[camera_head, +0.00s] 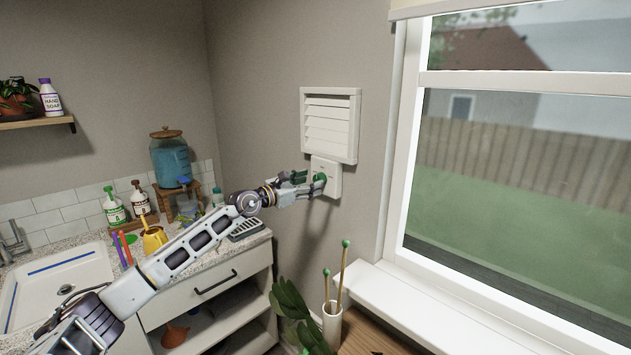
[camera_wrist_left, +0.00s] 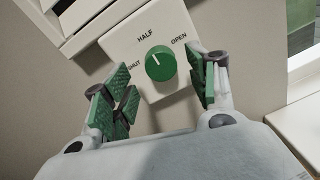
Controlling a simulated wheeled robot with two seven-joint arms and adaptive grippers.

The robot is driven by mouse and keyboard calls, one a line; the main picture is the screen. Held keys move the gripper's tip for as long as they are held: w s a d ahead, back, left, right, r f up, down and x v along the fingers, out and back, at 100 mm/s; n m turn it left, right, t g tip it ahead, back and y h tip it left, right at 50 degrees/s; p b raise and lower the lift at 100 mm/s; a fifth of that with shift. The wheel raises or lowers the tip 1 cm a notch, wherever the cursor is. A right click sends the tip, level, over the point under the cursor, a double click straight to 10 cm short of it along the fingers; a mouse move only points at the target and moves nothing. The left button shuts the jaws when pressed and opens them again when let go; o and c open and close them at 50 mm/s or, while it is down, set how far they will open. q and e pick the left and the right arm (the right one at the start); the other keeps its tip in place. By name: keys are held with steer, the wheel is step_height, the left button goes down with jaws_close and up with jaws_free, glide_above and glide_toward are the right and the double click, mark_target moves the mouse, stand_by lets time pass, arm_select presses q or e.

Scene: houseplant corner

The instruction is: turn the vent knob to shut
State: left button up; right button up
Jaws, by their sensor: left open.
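The green vent knob (camera_wrist_left: 160,64) sits on a white wall plate (camera_wrist_left: 135,47) marked SHUT, HALF and OPEN. Its pale pointer line points up toward HALF. My left gripper (camera_wrist_left: 160,92) is open, with green-padded fingers on both sides of the knob and a visible gap to it in the left wrist view. In the head view the left gripper (camera_head: 312,184) is at the plate (camera_head: 332,170), and the knob (camera_head: 320,177) shows partly near the fingertips. The white louvred vent (camera_head: 330,125) is on the wall just above. My right gripper is not in view.
A window (camera_head: 520,160) with a white sill (camera_head: 430,305) is to the right. A counter with a sink (camera_head: 55,285), bottles and a blue water dispenser (camera_head: 171,160) is to the left. A white pot with stakes (camera_head: 332,323) stands below the plate.

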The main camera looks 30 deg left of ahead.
mark_target(316, 180)
arm_select(q)
steer(key=shift+x, duration=0.95)
steer(key=shift+w+d, duration=0.2)
steer(key=shift+w, duration=0.4)
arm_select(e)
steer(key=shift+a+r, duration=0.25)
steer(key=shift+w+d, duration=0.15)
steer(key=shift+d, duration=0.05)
